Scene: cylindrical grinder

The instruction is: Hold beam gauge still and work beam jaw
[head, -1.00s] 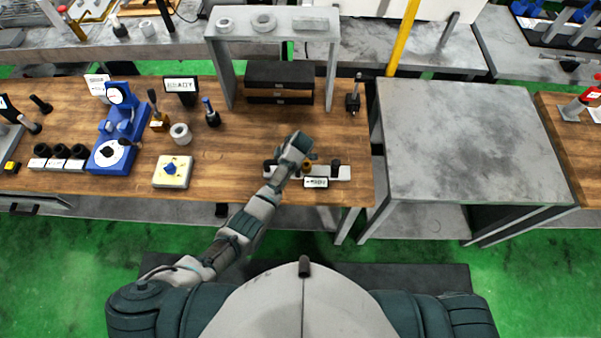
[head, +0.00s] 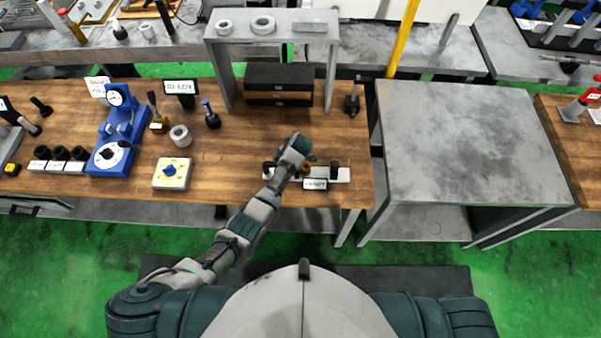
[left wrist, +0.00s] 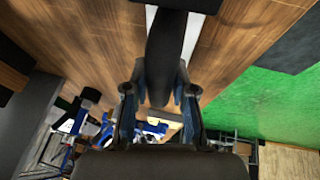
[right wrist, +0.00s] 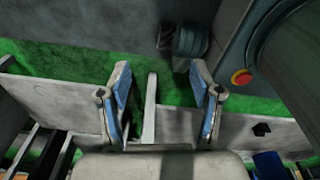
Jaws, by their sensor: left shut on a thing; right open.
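A pale bar-shaped fixture (head: 343,174) lies at the front edge of the wooden bench in the head view, with dark upright posts (head: 334,168), a brass-coloured knob (head: 305,170) and a label plate (head: 315,184). I cannot tell for sure which part is the beam gauge or its jaw. My left gripper (head: 300,160) reaches down over the fixture's middle, partly hiding it. In the left wrist view, my left gripper (left wrist: 160,95) is shut on a dark rounded part (left wrist: 163,60). My right gripper (right wrist: 162,100) is open, seen only in the right wrist view, with nothing clearly held.
A blue dial device (head: 118,130), a yellow-edged block with a blue knob (head: 172,174) and a white ring (head: 180,136) stand left. A grey shelf (head: 275,25) with dark drawers (head: 279,82) is behind. The grey table (head: 460,130) to the right is bare.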

